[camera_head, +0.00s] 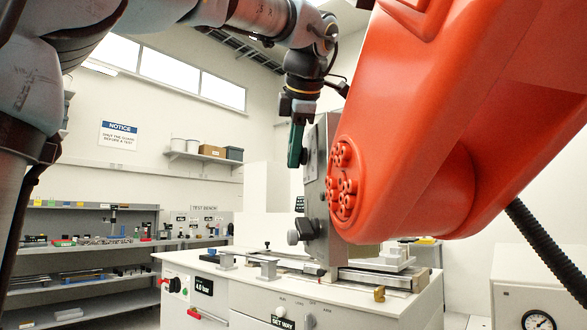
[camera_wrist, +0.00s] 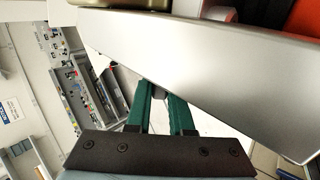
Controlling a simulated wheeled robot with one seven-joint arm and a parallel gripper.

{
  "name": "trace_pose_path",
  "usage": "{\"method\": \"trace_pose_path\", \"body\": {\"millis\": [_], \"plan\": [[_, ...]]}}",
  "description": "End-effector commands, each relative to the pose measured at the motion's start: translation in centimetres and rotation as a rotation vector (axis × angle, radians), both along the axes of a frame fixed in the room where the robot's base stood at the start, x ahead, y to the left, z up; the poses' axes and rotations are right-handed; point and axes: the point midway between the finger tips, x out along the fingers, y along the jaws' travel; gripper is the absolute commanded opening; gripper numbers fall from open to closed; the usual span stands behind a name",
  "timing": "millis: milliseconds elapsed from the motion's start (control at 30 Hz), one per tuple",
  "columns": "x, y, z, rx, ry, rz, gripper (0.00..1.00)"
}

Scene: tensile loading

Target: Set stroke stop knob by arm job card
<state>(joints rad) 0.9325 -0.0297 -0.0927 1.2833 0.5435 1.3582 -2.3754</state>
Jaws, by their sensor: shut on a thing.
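My gripper (camera_head: 297,148), with green fingers, is beside the upper left side of a grey metal upright on the test machine (camera_head: 322,205). The wrist view shows the two green fingers (camera_wrist: 166,100) reaching to the edge of a large metal face. They are shut on a small grey part, apparently a knob (camera_wrist: 160,92), mostly hidden by the fingers and the metal. A lower grey knob (camera_head: 293,237) sticks out from the upright's left side. Any pointer setting is unreadable.
A large orange arm body (camera_head: 430,120) fills the right side close to the upright. The white cabinet (camera_head: 240,290) carries low fixtures, a red-handled valve (camera_head: 175,285) and a "4.0" label. Shelves with small parts (camera_head: 90,245) stand at the left. A gauge (camera_head: 538,322) is at lower right.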

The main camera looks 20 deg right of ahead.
Motion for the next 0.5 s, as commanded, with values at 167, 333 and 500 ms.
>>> {"method": "trace_pose_path", "body": {"millis": [167,333,500], "plan": [[-0.05,-0.04,-0.15,-0.005,-0.025,-0.001,0.0],[-0.05,-0.04,-0.03,-0.006,-0.03,-0.001,0.0],[-0.05,-0.05,-0.02,-0.005,-0.03,-0.001,0.0]]}}
